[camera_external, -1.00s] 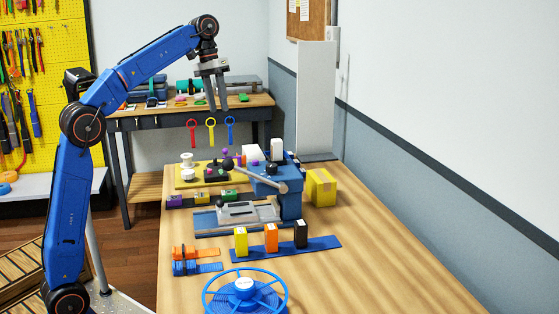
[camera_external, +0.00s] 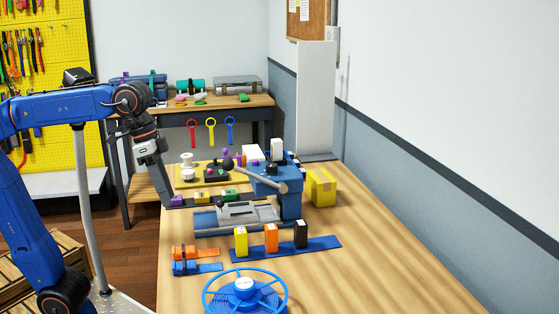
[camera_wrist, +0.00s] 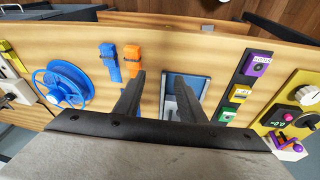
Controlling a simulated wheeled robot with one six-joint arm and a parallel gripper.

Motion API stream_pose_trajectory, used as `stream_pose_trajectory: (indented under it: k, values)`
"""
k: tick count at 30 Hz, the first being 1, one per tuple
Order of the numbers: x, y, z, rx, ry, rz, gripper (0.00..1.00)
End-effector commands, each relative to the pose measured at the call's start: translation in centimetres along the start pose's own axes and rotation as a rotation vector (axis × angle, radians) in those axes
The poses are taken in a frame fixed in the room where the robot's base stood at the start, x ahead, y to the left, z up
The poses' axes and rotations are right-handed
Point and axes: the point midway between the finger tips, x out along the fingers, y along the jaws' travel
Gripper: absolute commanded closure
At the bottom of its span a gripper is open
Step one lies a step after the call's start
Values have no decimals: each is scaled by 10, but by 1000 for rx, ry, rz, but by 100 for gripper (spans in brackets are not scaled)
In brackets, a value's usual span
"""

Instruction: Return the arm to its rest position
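My blue arm reaches in from the left edge of the external view, its forearm about level and its wrist bent downward. My gripper (camera_external: 167,200) points down at the left edge of the wooden table (camera_external: 350,270), close to the purple block in that view. Whether it touches the block cannot be told there. In the wrist view both fingers of my gripper (camera_wrist: 160,90) show apart, with only tabletop and part of a grey-blue fixture seen between them. My gripper is open and empty.
Near my gripper lie a dark strip with purple (camera_external: 176,201), yellow and green blocks, and a blue lever machine (camera_external: 285,190). Orange and blue straps (camera_external: 190,268) and a blue handwheel (camera_external: 245,292) are nearer. A workbench (camera_external: 190,110) stands behind. The table's right front is clear.

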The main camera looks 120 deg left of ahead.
Motion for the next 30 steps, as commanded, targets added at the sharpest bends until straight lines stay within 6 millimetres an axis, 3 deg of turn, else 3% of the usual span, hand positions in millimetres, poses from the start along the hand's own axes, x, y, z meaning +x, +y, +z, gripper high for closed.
stream_pose_trajectory:
  k: [3,9,18,24,30]
  values:
    - [22,22,44,103,13,12,63]
    - [61,45,116,269,40,36,63]
    - [129,52,223,520,83,80,63]
    - [165,45,270,638,108,107,63]
    - [179,42,286,681,117,116,63]
